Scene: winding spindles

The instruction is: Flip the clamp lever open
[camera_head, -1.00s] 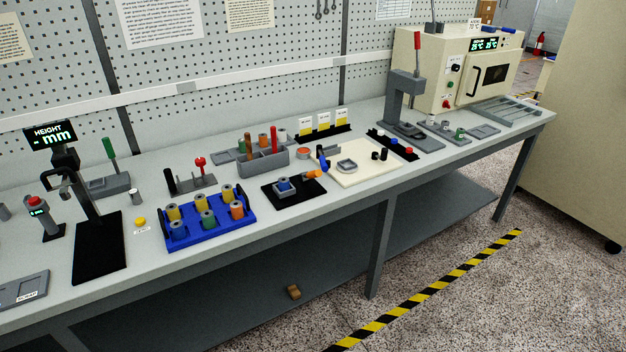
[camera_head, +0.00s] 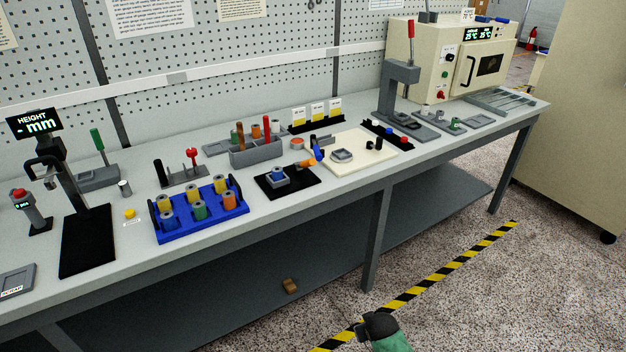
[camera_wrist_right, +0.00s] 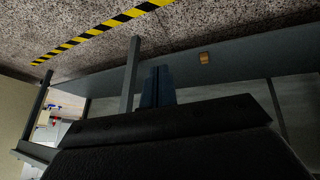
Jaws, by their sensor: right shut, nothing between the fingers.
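On a black mat (camera_head: 272,183) mid-bench sits a small blue-grey clamp fixture (camera_head: 278,176). An orange lever (camera_head: 304,163) with a blue part (camera_head: 318,154) lies at the right edge of this mat; I cannot tell its exact joint with the fixture. My right gripper (camera_wrist_right: 157,75) is shut and empty in the right wrist view, with the bench underside and floor beyond it. My right arm (camera_head: 385,333) shows at the bottom of the head view, in front of and below the bench, well apart from the clamp. My left gripper is not in view.
A blue rack (camera_head: 203,226) of coloured spools stands left of the mat. A cream board (camera_head: 370,158) lies to its right, a grey tool holder (camera_head: 257,152) behind. A press with a red lever (camera_head: 411,30) stands farther right. The bench's front edge and legs lie near my right arm.

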